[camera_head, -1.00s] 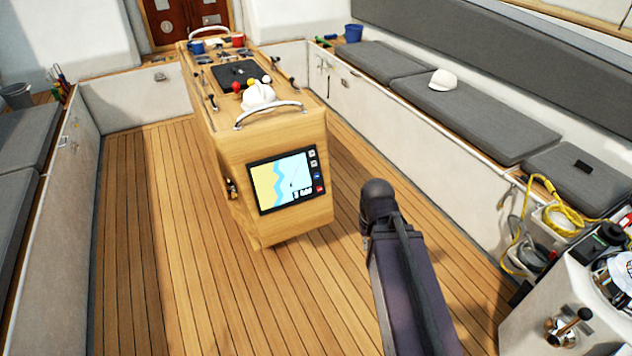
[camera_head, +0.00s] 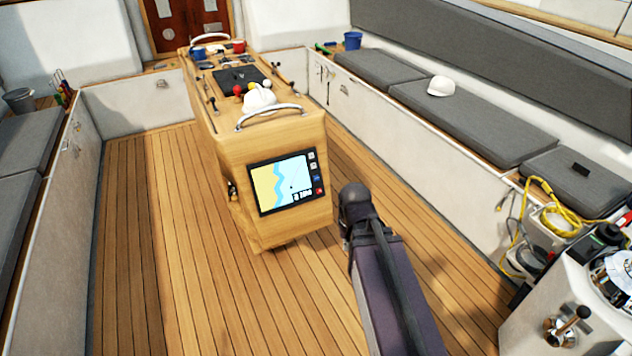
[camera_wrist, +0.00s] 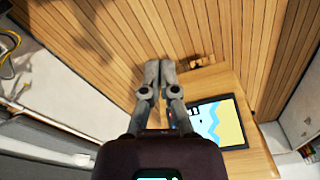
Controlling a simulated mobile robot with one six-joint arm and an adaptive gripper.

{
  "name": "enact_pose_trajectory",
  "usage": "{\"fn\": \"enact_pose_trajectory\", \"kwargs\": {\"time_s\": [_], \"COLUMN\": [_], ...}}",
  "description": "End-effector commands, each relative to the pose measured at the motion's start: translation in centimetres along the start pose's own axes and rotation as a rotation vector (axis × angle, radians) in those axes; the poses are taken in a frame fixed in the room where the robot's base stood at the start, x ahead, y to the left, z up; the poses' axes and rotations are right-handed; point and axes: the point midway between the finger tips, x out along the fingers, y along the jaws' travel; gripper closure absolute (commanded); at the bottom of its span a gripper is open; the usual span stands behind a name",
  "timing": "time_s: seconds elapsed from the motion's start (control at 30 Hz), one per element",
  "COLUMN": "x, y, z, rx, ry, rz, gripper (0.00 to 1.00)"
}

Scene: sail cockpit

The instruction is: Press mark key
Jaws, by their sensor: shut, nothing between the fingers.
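The chartplotter (camera_head: 281,185) is set in the end face of the wooden console. Its lit screen shows a yellow and pale blue chart. A column of small keys runs down its right side: two greyish ones at the top, a blue key (camera_head: 317,178) and a red key (camera_head: 319,191). Their labels are too small to read, so I cannot tell which is the mark key. My gripper (camera_wrist: 160,68) is shut and empty in the wrist view, in front of the console. The chartplotter (camera_wrist: 217,124) shows there just right of the fingers, which partly hide its key side.
The wooden console (camera_head: 250,135) stands mid-cockpit, with a steel handrail (camera_head: 270,112) and a white cap (camera_head: 259,98) on top. Grey-cushioned benches (camera_head: 470,122) line both sides. Yellow rope (camera_head: 565,218) and a winch stand lie at the right. The teak floor is clear.

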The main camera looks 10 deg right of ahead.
Motion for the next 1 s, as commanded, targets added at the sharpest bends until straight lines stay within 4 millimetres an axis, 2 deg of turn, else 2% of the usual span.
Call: {"fn": "enact_pose_trajectory", "kwargs": {"time_s": [0.03, 0.17, 0.5, 0.7, 1.0], "x": [1.2, 3.4, 8.5, 10.6, 12.6], "y": [0.2, 0.2, 0.3, 0.4, 0.4], "z": [-1.0, -3.9, -13.5, -18.9, -26.0], "rx": [0.018, 0.085, 0.31, 0.436, 0.598], "ry": [0.027, 0.123, 0.455, 0.649, 0.927], "rz": [0.0, -0.004, -0.07, -0.147, -0.316], "gripper": [1.0, 1.0, 1.0, 1.0, 1.0]}}
